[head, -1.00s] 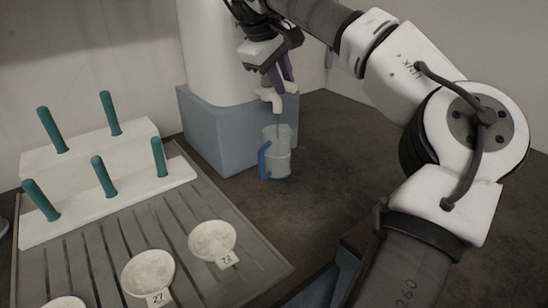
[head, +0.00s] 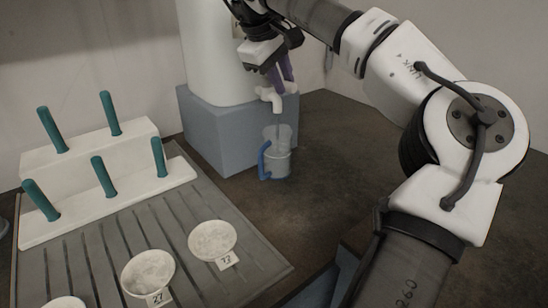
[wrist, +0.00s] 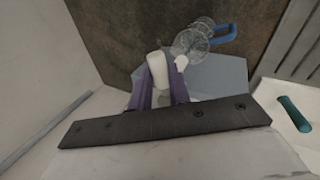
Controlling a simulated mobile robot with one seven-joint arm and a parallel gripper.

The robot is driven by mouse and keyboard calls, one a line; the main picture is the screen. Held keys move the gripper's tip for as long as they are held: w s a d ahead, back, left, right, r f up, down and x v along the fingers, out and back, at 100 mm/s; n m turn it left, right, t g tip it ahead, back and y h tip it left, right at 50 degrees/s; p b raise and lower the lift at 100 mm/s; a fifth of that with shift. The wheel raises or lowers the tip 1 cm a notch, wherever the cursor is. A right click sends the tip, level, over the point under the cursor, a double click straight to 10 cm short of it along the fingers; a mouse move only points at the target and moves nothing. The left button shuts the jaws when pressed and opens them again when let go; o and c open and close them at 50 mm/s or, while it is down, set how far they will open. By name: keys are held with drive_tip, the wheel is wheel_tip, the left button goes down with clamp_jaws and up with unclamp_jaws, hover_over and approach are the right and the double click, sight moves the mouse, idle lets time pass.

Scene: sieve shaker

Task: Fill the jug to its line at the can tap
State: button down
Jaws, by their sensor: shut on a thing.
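The clear jug (head: 281,162) with a blue handle (head: 263,160) stands upright on the dark worktop, under the white tap (head: 277,103) of the can (head: 208,50). A thin stream runs from the spout into the jug. The lower part of the jug looks paler, but I cannot make out the level or the line. My gripper (head: 280,72) has its purple fingers shut on the tap's white handle (wrist: 157,68), above the spout. The wrist view also shows the jug (wrist: 190,43) beyond the fingers, apart from them.
The can stands on a blue-grey block (head: 225,138). To the left are a white stepped rack (head: 120,195) with several teal pegs and a grooved grey mat (head: 85,260). White dishes (head: 212,240) with number tags lie on the mat. The worktop right of the jug is clear.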

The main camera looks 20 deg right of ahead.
idle(0.4)
drive_tip(key=shift+w+d+n, duration=0.1)
drive_tip(key=shift+d+n, duration=0.3)
drive_tip(key=shift+n, duration=0.2)
drive_tip(key=n, duration=0.1)
drive_tip(key=d+n+t+y, duration=0.1)
drive_tip(key=shift+w+n, duration=0.3)
drive_tip(key=shift+n, duration=0.1)
drive_tip(key=w+n+y+p, duration=0.1)
drive_tip(key=n+y+p, duration=0.1)
drive_tip(key=n+p, duration=0.1)
drive_tip(key=w+d+n+t+y+p, duration=0.1)
drive_tip(key=w+n+p, duration=0.1)
drive_tip(key=n+p, duration=0.2)
drive_tip(key=w+n+y+p, duration=0.2)
drive_tip(key=n+p, duration=0.2)
drive_tip(key=n, duration=0.1)
drive_tip(key=shift+d+r+y, duration=0.1)
drive_tip(key=shift+d+y, duration=0.2)
drive_tip(key=shift+d, duration=0.05)
